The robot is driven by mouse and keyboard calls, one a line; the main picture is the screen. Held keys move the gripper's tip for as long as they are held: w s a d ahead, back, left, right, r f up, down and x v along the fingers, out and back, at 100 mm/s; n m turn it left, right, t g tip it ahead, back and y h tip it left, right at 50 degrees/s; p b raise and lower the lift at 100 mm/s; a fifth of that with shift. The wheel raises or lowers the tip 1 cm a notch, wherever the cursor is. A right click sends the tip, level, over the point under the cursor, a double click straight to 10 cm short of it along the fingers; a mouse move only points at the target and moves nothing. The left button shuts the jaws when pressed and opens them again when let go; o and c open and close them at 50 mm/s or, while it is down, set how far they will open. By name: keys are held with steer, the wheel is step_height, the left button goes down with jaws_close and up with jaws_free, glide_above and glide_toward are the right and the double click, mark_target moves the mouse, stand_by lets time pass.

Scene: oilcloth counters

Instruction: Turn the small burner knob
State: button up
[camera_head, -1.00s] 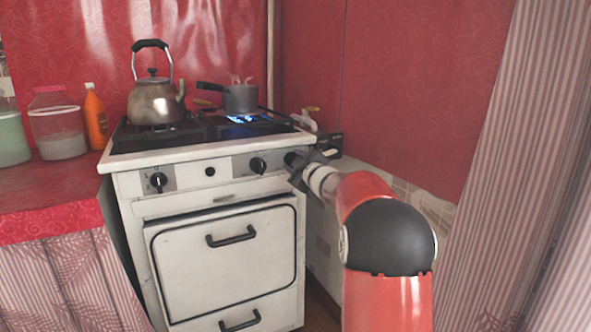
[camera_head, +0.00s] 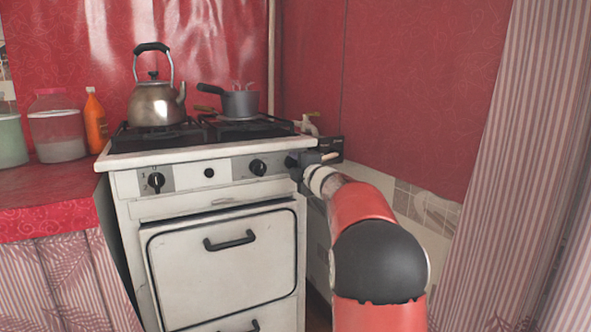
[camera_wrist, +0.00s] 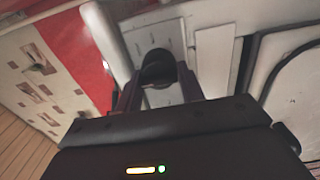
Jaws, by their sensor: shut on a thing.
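The stove's front panel carries a row of black knobs. My gripper (camera_head: 301,166) is at the panel's right end, shut on the rightmost knob (camera_head: 291,162). In the wrist view the dark round knob (camera_wrist: 158,67) sits between the two fingers of my gripper (camera_wrist: 158,84). The knob's pointer is hidden, so its angle cannot be read. A small grey pot (camera_head: 240,104) stands on the back right burner, and no blue flame shows under it.
A steel kettle (camera_head: 156,104) stands on the left burner. Other knobs (camera_head: 257,167) lie left of my gripper. The oven door handle (camera_head: 229,241) sticks out below. A counter with jars (camera_head: 57,136) is at left. A striped curtain (camera_head: 500,170) hangs at right.

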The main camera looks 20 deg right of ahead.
steer(key=shift+f, duration=0.1)
stand_by(0.4)
steer(key=o, duration=0.8)
steer(key=shift+o, duration=0.7)
